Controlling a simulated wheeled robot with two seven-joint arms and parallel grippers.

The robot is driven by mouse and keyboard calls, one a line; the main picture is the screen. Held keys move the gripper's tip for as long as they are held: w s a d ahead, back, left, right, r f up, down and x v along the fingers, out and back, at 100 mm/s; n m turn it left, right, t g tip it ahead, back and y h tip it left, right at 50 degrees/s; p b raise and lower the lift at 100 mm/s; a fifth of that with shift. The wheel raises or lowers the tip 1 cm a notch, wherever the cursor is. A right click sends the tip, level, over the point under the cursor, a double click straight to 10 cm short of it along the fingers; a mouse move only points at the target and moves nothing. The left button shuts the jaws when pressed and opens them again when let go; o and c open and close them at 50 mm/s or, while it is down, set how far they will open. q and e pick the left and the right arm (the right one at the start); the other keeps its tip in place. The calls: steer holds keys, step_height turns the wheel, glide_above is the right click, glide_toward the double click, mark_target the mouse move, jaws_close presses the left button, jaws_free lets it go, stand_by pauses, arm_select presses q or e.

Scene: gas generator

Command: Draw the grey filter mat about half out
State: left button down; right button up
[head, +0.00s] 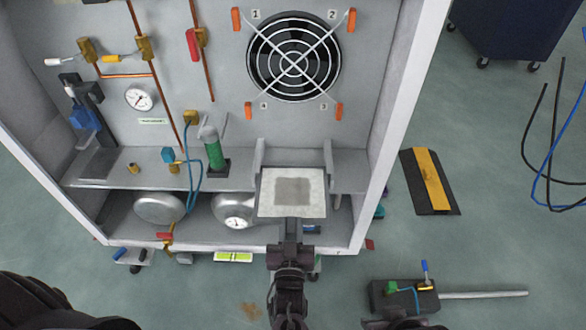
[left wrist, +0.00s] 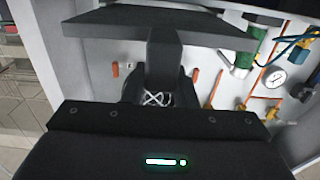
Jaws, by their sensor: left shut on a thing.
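The filter mat (head: 292,192) shows in the head view as a flat pale square with a darker grey patch in its middle. Its rear end lies between two upright grey guides below the fan, and its front part sticks out over the cabinet's lower bay. My left gripper (head: 290,222) is at the mat's front edge, shut on it; the fingertips are partly hidden by the mat. In the left wrist view the mat (left wrist: 155,28) is a dark slab seen edge-on, above the gripper.
The cabinet (head: 395,110) has a round fan (head: 294,57) behind the mat. A green cylinder (head: 215,153) stands left of it on the shelf. A black and yellow ramp (head: 430,180) and a dark block with a rod (head: 405,297) lie on the floor at right.

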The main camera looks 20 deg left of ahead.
arm_select(q)
steer(key=c, duration=1.1)
jaws_free()
